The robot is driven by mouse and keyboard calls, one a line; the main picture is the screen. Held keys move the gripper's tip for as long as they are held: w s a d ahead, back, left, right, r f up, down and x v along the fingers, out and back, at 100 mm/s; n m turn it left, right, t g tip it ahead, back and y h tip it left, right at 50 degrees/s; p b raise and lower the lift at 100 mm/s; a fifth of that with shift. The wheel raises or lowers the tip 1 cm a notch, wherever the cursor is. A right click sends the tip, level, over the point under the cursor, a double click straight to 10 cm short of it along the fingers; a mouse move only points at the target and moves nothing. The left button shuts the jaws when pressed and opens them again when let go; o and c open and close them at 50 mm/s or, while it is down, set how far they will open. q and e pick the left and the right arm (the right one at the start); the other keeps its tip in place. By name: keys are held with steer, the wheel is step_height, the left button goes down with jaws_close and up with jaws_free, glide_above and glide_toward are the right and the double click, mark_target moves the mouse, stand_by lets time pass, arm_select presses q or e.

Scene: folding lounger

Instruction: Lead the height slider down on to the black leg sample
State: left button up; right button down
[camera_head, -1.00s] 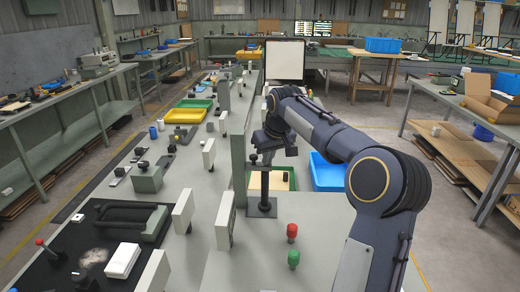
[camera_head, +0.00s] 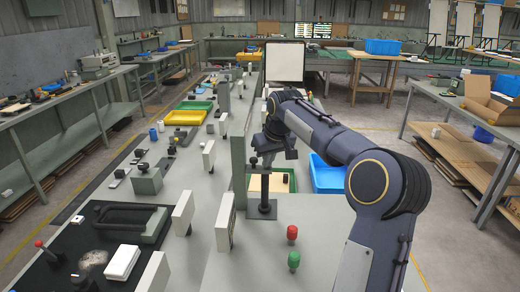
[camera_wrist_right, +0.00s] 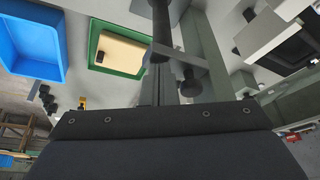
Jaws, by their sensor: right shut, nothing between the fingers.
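My left gripper is out of view.
A blue bin (camera_head: 327,174) stands right of the upright. A red knob (camera_head: 292,232) and a green knob (camera_head: 294,260) stand in front of it. White plates (camera_head: 226,222) stand upright to the left. The bench top around the knobs is clear.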

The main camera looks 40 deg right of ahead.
step_height(320, 180, up, 8)
steer(key=p, duration=0.7)
steer(key=shift+f, duration=0.1)
stand_by(0.7)
